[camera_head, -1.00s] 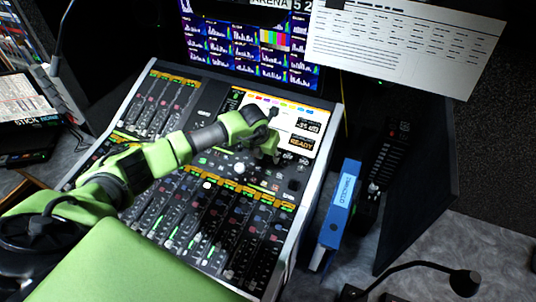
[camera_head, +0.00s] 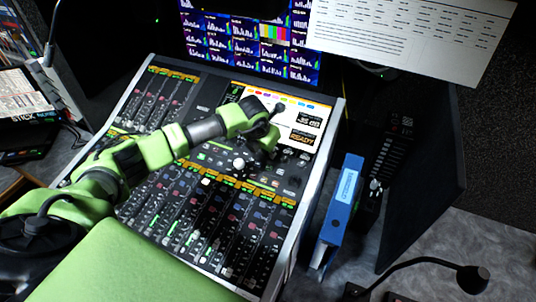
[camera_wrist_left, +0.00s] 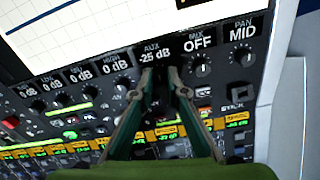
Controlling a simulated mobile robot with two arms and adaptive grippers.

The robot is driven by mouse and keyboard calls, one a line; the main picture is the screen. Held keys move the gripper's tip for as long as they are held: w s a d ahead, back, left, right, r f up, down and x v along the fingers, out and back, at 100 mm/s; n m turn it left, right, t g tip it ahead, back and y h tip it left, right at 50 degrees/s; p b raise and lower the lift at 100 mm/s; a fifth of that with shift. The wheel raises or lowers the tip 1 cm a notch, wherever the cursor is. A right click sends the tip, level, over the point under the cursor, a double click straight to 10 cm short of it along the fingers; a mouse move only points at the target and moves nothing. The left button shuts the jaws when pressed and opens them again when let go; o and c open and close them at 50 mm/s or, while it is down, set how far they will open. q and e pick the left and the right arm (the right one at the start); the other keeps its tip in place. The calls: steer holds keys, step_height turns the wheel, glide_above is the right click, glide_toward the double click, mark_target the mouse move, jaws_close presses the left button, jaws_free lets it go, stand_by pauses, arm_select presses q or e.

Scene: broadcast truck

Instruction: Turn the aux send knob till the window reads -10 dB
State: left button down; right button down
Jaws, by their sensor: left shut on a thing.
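The aux window (camera_wrist_left: 152,54) reads -25 dB in the left wrist view, in a row of labelled windows at the top of the mixing console panel. My left gripper (camera_wrist_left: 161,73) has its two fingertips just below that window, shut on the aux send knob, which is mostly hidden between them. In the head view my left gripper (camera_head: 265,153) reaches down to the console (camera_head: 213,160) just below its bright screen (camera_head: 283,117). My right gripper is not in view.
A blue binder (camera_head: 341,203) stands right of the console. A gooseneck microphone (camera_head: 472,279) is at the lower right.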

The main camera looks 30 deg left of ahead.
arm_select(q)
steer(key=m+b, duration=0.5)
steer(key=b, duration=0.1)
steer(key=shift+f, duration=0.2)
steer(key=m+b, duration=0.2)
steer(key=m, duration=0.1)
steer(key=shift+r+b, duration=0.1)
steer(key=shift+b, duration=0.2)
steer(key=shift+r+m+b, duration=0.1)
steer(key=shift+m+b, duration=0.4)
steer(key=shift+m, duration=0.3)
steer(key=shift+d, duration=0.1)
steer(key=c, duration=2)
jaws_free()
